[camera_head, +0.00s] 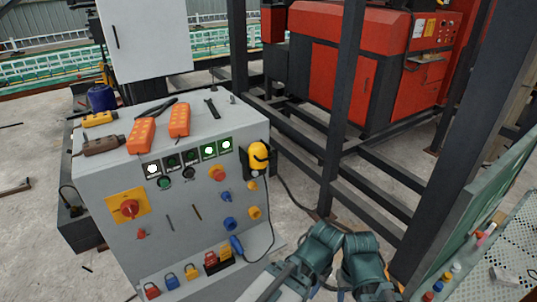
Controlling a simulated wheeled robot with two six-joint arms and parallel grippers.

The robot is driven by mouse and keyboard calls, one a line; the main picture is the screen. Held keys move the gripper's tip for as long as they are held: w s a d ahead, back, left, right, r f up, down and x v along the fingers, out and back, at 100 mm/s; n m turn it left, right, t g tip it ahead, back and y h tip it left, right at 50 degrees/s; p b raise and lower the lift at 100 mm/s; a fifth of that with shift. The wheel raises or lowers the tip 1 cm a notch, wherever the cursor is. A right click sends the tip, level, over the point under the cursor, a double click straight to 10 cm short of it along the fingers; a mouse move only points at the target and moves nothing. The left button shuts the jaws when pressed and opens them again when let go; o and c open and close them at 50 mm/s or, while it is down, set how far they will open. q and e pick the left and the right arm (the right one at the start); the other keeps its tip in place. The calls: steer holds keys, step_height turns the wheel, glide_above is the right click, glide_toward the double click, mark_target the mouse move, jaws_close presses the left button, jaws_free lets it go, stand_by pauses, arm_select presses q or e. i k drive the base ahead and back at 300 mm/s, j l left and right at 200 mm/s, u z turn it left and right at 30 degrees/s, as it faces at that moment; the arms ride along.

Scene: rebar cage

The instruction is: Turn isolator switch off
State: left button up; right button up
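The isolator switch (129,208) is a red rotary knob on a square yellow plate. It sits on the left part of the sloped front of a grey control cabinet (185,240). I cannot tell the knob's exact position at this size. Nothing touches the switch. Teal and grey parts of my arms show at the bottom, right of the cabinet and well away from the switch. No gripper fingers can be made out there.
On the cabinet top lie two orange handheld controllers (142,135) and loose tools. Dark steel posts (345,100) stand behind.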

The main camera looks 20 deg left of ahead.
mark_target(129, 208)
steer(key=u, duration=1.45)
